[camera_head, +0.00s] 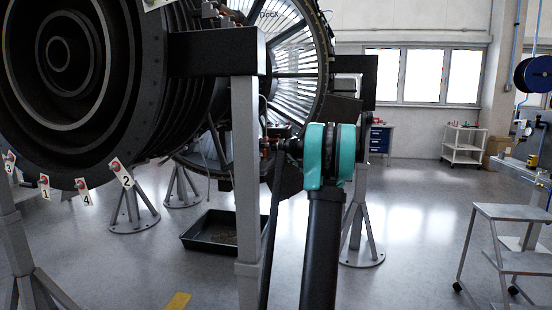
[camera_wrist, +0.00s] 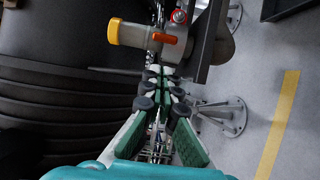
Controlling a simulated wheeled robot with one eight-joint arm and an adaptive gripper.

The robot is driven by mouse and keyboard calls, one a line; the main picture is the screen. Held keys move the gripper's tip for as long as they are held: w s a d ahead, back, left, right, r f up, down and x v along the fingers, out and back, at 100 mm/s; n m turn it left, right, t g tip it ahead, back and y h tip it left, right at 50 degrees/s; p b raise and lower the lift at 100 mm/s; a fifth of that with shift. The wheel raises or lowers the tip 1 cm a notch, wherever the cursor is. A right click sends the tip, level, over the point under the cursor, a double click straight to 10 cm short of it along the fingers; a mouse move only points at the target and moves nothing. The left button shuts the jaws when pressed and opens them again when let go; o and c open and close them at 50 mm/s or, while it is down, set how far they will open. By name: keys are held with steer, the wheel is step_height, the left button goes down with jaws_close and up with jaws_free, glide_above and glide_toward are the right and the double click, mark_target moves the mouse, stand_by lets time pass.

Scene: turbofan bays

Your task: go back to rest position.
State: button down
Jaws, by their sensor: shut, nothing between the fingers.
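In the wrist view my gripper (camera_wrist: 160,73) is shut, its green-padded fingers meeting with nothing held. Just beyond and above the fingertips is a grey fitting with a yellow cap (camera_wrist: 124,33), an orange lever (camera_wrist: 164,38) and a red-centred knob (camera_wrist: 179,16). I cannot tell whether the fingertips touch the fitting. In the head view my teal and black arm stands just right of a grey post, in front of the turbofan; my gripper cannot be made out there.
The large dark turbofan (camera_head: 120,95) fills the left, with numbered tags (camera_head: 122,172) along its lower edge. A grey support post (camera_head: 247,180) stands close beside my arm. A black tray (camera_head: 210,232) lies on the floor. A step ladder (camera_head: 510,240) stands right; open floor lies between.

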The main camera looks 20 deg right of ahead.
steer(key=s+a+r+m+t+h, duration=0.35)
steer(key=s+m+h, duration=0.25)
steer(key=m+h, duration=0.6)
steer(key=s+a+f+m+g, duration=0.4)
steer(key=s+a+f, duration=0.2)
steer(key=s+f, duration=0.4)
steer(key=s+a+f+m+g, duration=0.4)
steer(key=s+a+f, duration=0.1)
steer(key=s+f, duration=0.5)
steer(key=s+a+f+m+g, duration=0.4)
steer(key=s+a+f, duration=0.2)
steer(key=s+f, duration=0.4)
steer(key=shift+a+f+y, duration=0.35)
steer(key=shift+f+y, duration=0.05)
steer(key=shift+f, duration=0.3)
steer(key=c, duration=2.2)
jaws_free()
steer(key=s+a+f+g+y, duration=0.2)
steer(key=s+a+f, duration=0.4)
steer(key=s, duration=0.4)
steer(key=shift+g, duration=0.35)
steer(key=shift+o, duration=1.1)
steer(key=shift+s+a+f, duration=0.1)
steer(key=shift+s+a, duration=0.15)
steer(key=shift+s, duration=0.1)
steer(key=o, duration=0.5)
steer(key=shift+s, duration=0.15)
steer(key=shift+c, duration=0.3)
